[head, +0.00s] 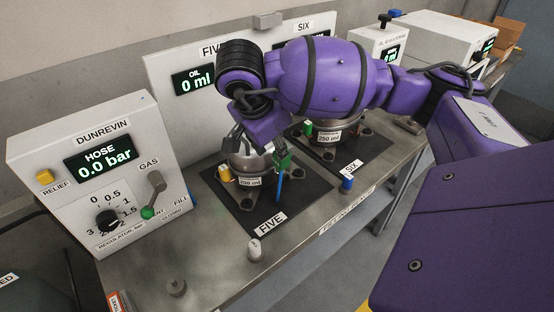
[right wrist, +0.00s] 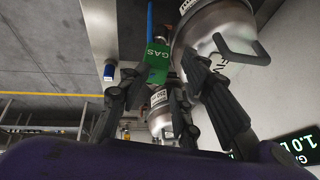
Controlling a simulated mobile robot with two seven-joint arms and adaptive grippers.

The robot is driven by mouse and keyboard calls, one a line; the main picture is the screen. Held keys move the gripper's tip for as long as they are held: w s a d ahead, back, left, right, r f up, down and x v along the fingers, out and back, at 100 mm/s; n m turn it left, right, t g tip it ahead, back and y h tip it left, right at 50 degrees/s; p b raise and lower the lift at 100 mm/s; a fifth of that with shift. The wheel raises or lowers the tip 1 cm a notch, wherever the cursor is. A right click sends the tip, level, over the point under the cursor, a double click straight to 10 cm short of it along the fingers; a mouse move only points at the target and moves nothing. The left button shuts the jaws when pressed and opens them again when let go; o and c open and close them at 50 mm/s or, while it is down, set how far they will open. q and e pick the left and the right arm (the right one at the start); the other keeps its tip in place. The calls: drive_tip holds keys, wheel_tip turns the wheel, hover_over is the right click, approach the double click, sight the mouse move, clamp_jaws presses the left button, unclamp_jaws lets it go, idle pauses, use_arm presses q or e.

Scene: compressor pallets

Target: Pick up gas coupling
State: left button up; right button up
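The gas coupling (right wrist: 155,62) is a green block marked GAS with a blue hose or stem running from it. In the head view the green coupling (head: 283,158) is at the right side of the silver compressor on pallet FIVE, with the blue part below it. My right gripper (right wrist: 163,78) is open, its dark fingers spread to either side of the coupling in the wrist view. I cannot tell whether they touch it. In the head view the right gripper (head: 254,140) is over the compressor, partly hidden by my wrist. My left gripper is not in view.
The compressor (head: 249,182) stands on dark pallet FIVE (head: 240,207), with a yellow fitting (head: 225,174). Pallet SIX (head: 372,153) holds another compressor. A DUNREVIN panel (head: 85,150) stands at left. A blue cap (head: 347,184) and a grey knob (head: 255,250) are on the bench.

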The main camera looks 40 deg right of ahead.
sight(280, 166)
drive_tip(key=shift+s+d+f, duration=0.2)
drive_tip(key=shift+d+f, duration=0.05)
drive_tip(key=shift+f, duration=0.35)
drive_tip(key=shift+s+d+f, duration=0.15)
drive_tip(key=shift+d+f, duration=0.05)
drive_tip(key=shift+f, duration=0.35)
drive_tip(key=x, duration=0.3)
drive_tip(key=shift+a+f+p, duration=0.1)
drive_tip(key=shift+a+p, duration=0.1)
drive_tip(key=shift+p, duration=0.15)
drive_tip(key=shift+w+d+f, duration=0.1)
drive_tip(key=shift+w+f, duration=0.1)
drive_tip(key=shift+f, duration=0.1)
drive_tip(key=shift+d+f, duration=0.1)
drive_tip(key=shift+w, duration=0.1)
drive_tip(key=shift+r, duration=0.25)
clamp_jaws()
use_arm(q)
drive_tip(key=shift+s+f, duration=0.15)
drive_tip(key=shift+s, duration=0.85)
use_arm(e)
drive_tip(key=shift+r, duration=0.1)
